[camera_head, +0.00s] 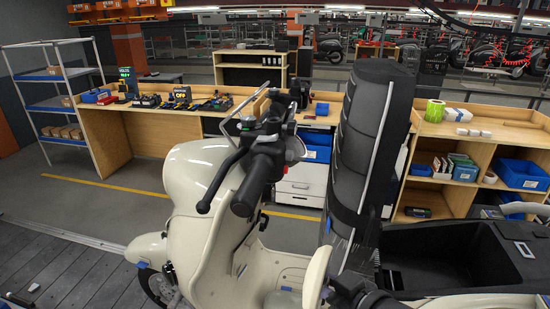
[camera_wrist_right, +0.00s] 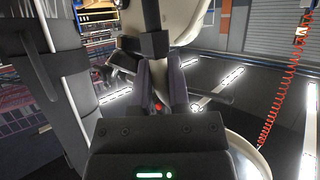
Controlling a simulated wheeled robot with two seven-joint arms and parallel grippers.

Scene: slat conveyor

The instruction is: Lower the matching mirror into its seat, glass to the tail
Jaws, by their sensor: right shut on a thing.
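The cream scooter (camera_head: 205,190) stands at the left centre in the head view, with its black handlebar grip (camera_head: 246,198) and lever toward me. In the wrist view my right gripper (camera_wrist_right: 159,66) is shut on a dark stem or block (camera_wrist_right: 154,43). A cream shell (camera_wrist_right: 172,15), apparently the mirror's housing, sits beyond that block. The glass cannot be made out. In the head view a pointed cream piece (camera_head: 314,277), perhaps this mirror, shows low beside my right arm. The mirror seat is not clearly visible. My left gripper is not in view.
A black open box (camera_head: 440,255) lies at the lower right. Wooden benches with tools and blue bins (camera_head: 522,174) stand behind the scooter.

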